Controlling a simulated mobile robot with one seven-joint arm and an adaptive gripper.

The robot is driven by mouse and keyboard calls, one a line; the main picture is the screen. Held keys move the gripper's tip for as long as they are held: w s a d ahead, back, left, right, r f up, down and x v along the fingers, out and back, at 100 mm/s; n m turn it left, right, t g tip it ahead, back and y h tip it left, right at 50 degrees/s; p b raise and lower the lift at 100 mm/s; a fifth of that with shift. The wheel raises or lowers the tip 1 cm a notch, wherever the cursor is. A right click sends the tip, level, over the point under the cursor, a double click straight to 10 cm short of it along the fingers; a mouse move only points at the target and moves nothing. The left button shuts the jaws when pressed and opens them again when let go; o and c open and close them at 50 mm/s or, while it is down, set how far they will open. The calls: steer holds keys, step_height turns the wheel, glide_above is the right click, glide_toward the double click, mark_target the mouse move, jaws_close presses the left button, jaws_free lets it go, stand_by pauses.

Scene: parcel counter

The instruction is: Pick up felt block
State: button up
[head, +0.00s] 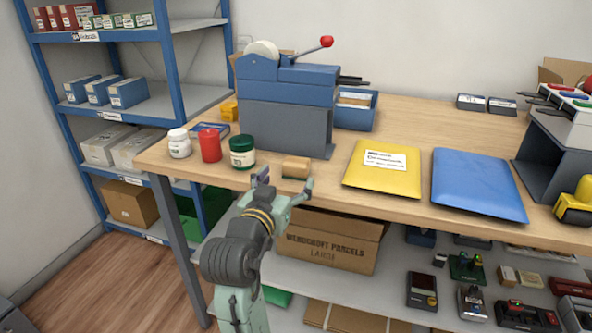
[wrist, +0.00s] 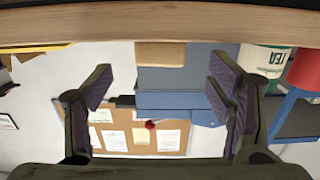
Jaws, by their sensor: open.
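A blue-grey machine (head: 287,105) stands behind. A yellow mailer (head: 383,182) lies to the right. The counter's front edge (wrist: 150,30) is close to my gripper.

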mark_target(293, 169)
steer(key=p+x, duration=0.2)
steer(key=x, duration=0.5)
steer(key=shift+w, duration=0.35)
steer(key=shift+r, duration=0.1)
steer(key=c, duration=1.3)
